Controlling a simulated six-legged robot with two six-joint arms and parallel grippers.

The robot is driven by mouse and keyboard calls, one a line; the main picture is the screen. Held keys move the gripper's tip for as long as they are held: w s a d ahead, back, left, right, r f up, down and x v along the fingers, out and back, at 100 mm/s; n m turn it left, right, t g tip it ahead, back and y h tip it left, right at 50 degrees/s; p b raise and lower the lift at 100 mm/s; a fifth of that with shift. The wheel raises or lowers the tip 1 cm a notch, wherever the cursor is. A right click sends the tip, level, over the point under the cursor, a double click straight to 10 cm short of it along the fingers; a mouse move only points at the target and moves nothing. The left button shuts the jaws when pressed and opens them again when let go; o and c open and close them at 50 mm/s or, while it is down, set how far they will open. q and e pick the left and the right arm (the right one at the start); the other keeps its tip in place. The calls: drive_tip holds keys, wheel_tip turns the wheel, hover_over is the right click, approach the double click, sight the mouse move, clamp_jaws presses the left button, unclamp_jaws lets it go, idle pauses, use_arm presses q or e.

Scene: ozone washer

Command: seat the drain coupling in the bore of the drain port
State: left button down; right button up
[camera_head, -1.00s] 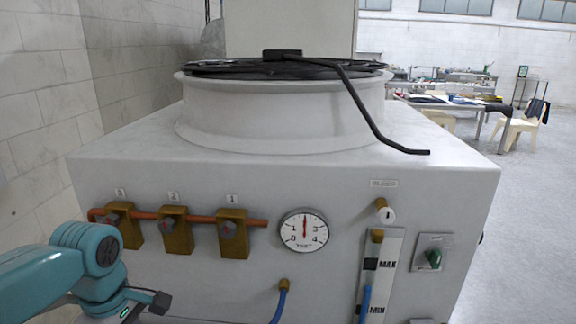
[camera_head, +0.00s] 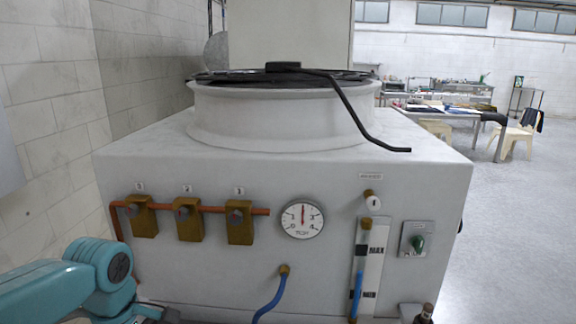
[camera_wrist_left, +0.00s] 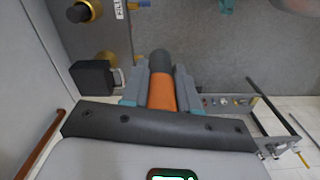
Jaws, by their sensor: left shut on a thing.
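My left gripper (camera_wrist_left: 160,78) is shut around an orange and dark grey cylinder, which I take to be the drain coupling (camera_wrist_left: 161,94). The dark rounded end of the cylinder points away from the wrist, and its orange part lies between the fingers. In the head view only my teal left arm shows at the lower left; its fingers are below the frame. The cylinder is not touching any port that I can see. I cannot pick out the drain port. A brass fitting with a dark centre (camera_wrist_left: 84,12) sits beside a FILL label in the wrist view.
The washer's pale cabinet (camera_head: 330,270) fills the middle. A wall stands at left; open floor (camera_head: 520,220) lies at right.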

use_arm(q)
drive_tip(key=w+d+f+m, duration=0.2)
drive_tip(key=d+f+m, duration=0.1)
drive_tip(key=f+m, duration=0.3)
drive_tip(key=w+d+f+m, duration=0.1)
drive_tip(key=d+f+m, duration=0.2)
drive_tip(key=f+m, duration=0.4)
drive_tip(key=shift+w+d+m, duration=0.25)
drive_tip(key=shift+w+m, duration=0.1)
drive_tip(key=shift+m, duration=0.65)
drive_tip(key=shift+f, duration=0.1)
